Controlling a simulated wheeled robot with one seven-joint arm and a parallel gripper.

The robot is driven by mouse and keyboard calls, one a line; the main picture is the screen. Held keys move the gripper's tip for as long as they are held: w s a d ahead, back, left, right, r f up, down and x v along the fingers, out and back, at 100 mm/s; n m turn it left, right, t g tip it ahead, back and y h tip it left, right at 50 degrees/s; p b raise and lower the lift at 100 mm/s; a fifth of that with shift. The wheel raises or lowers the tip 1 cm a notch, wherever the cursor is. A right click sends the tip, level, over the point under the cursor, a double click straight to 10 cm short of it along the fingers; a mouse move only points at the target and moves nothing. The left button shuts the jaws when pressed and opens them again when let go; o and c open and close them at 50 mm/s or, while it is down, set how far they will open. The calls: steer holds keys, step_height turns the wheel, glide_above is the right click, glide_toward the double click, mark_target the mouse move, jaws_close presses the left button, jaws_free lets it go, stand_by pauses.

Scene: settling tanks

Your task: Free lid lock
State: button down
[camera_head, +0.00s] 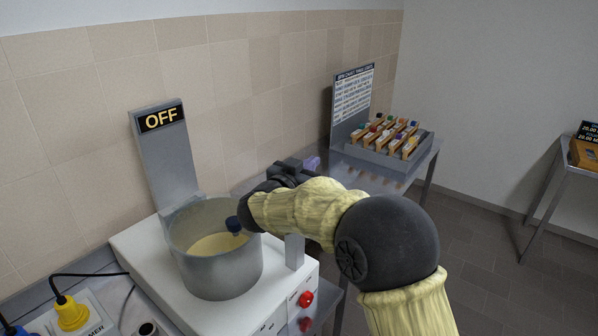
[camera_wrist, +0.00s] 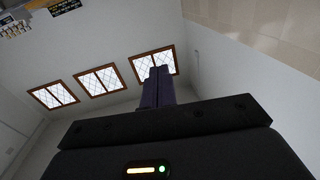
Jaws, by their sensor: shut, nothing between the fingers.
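A white machine (camera_head: 143,254) with a round grey bowl (camera_head: 221,277) stands at the lower left of the head view. The bowl is open at the top, with a pale yellow inside. My gripper (camera_head: 312,163) is beyond and above the bowl, touching nothing visible. Its purple fingers (camera_wrist: 158,86) are shut and empty in the wrist view, pointing towards windows.
A grey panel reading OFF (camera_head: 162,118) rises behind the bowl. Red buttons (camera_head: 306,299) are on the machine's front. A rack of coloured-capped tubes (camera_head: 388,150) stands on a metal table at the back. A yellow plug (camera_head: 71,313) and cables lie lower left.

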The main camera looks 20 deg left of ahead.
steer(key=s+d+f+n+g+y, duration=0.1)
steer(key=d+f+n+g+y, duration=0.2)
steer(key=d, duration=0.7)
steer(key=d+f+n+g+y, duration=0.1)
steer(key=d+f+g+y, duration=0.3)
steer(key=d, duration=0.5)
steer(key=s+d+f+m+g+h, duration=0.1)
steer(key=s+d+f+g, duration=0.3)
steer(key=s+d, duration=0.6)
steer(key=s+d+f+m+g+h, duration=0.1)
steer(key=s+d+f+g+h, duration=0.2)
steer(key=s+d+f, duration=0.6)
steer(key=s+g, duration=0.1)
steer(key=s, duration=0.4)
steer(key=shift+s+d, duration=0.25)
steer(key=shift+d, duration=0.15)
